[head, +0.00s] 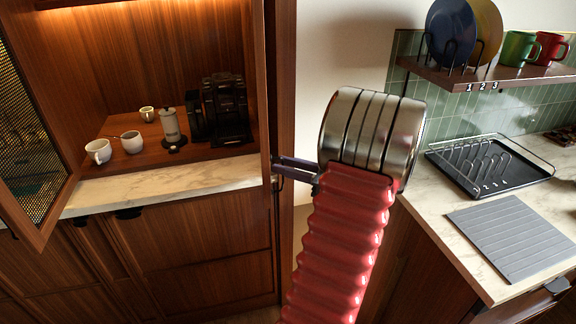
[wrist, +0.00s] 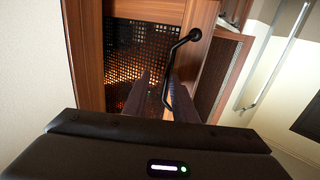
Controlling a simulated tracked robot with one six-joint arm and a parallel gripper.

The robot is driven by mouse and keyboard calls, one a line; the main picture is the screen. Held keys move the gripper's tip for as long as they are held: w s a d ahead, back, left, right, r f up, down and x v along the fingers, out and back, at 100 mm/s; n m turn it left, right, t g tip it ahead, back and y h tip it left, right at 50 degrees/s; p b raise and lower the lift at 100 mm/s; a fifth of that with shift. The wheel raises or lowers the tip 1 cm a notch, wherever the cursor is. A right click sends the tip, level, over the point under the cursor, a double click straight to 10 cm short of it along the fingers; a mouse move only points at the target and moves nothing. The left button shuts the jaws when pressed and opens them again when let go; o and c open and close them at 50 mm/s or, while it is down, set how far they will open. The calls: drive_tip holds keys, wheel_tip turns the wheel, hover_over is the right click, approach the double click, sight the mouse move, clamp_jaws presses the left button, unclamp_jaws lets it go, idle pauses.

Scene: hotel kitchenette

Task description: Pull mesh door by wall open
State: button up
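The mesh door by the wall (wrist: 130,55) fills the middle of the wrist view, a dark mesh in a wooden frame with warm light behind it. In the head view it shows almost edge-on (head: 281,60) at the right of the cabinet opening, so it stands out from the cabinet. Its black bar handle (wrist: 177,58) is on the stile. My gripper (wrist: 162,74) is at this handle, with the bar seemingly between the two dark fingers and some gap left. In the head view my gripper (head: 292,168) reaches left to the door edge; whether it touches is unclear.
The other mesh door (head: 35,120) stands open at the left. At right are a counter with a dish rack (head: 490,165), a grey mat (head: 515,235) and a shelf (head: 480,78) with plates and mugs.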

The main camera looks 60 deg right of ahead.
drive_tip(key=shift+s+f, duration=0.1)
drive_tip(key=shift+s, duration=0.05)
drive_tip(key=s, duration=1.3)
drive_tip(key=shift+s+d, duration=0.25)
drive_tip(key=shift+d, duration=0.05)
idle(0.4)
